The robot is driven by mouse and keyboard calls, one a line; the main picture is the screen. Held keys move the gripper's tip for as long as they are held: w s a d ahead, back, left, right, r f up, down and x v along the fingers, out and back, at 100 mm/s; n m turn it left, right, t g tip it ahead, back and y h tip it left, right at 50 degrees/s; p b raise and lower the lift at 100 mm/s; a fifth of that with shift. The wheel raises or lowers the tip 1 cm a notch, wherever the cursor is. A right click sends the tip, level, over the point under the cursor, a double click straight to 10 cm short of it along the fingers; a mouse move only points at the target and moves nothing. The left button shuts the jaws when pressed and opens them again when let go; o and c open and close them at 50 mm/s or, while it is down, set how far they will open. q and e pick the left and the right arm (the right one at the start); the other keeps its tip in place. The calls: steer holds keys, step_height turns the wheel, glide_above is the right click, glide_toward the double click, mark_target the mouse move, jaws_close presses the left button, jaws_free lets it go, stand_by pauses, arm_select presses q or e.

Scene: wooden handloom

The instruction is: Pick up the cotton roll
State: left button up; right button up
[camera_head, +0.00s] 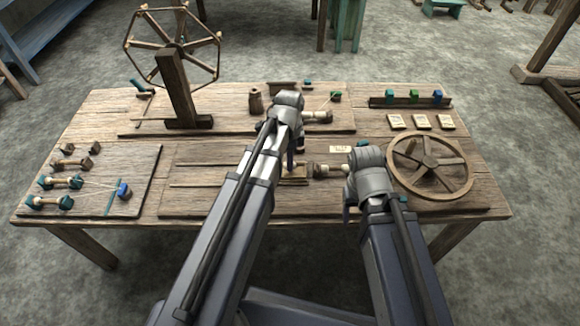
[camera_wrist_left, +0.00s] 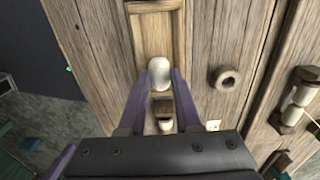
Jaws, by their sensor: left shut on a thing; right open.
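The white cotton roll (camera_wrist_left: 158,72) shows in the left wrist view between the fingertips of my left gripper (camera_wrist_left: 160,80). The gripper is shut on it. A pale wooden tray (camera_wrist_left: 152,7) lies beyond the roll; I cannot tell whether the roll touches it. In the head view my left gripper (camera_head: 294,148) is over the middle of the table, and its wrist and arm hide the roll. My right gripper (camera_head: 348,203) is open beside the spoked wheel, mostly hidden by its own wrist.
The wooden table (camera_head: 85,130) carries a large reel (camera_head: 180,110) at the back left. A spoked wheel (camera_head: 432,166) lies on the right. A board with several bobbins (camera_head: 100,185) is on the left. A rack with coloured spools (camera_head: 411,101) stands at the back right.

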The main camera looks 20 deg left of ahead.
arm_select(q)
step_height(320, 180, up, 5)
steer(key=p, duration=0.4)
steer(key=shift+r, duration=0.1)
arm_select(e)
step_height(320, 180, up, 5)
